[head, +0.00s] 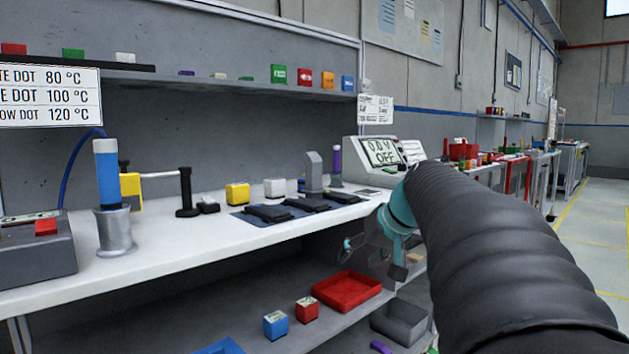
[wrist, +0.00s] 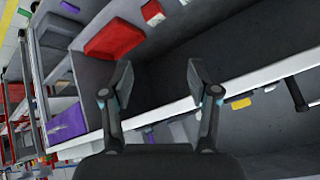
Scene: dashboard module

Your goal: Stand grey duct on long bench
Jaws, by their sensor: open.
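A grey upright piece with a slanted top, which looks like the grey duct (head: 313,172), stands toward the back of the long bench (head: 160,262). It is behind the dark pads, left of the meter. I cannot pick it out surely in the wrist view. My gripper (head: 373,257) is in front of the bench's front edge, below the bench top and near the lower shelf, partly hidden by my arm. In the wrist view, my gripper (wrist: 160,78) has its two fingers spread with nothing between them. It is apart from the grey piece.
Bare bench lies along the front left.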

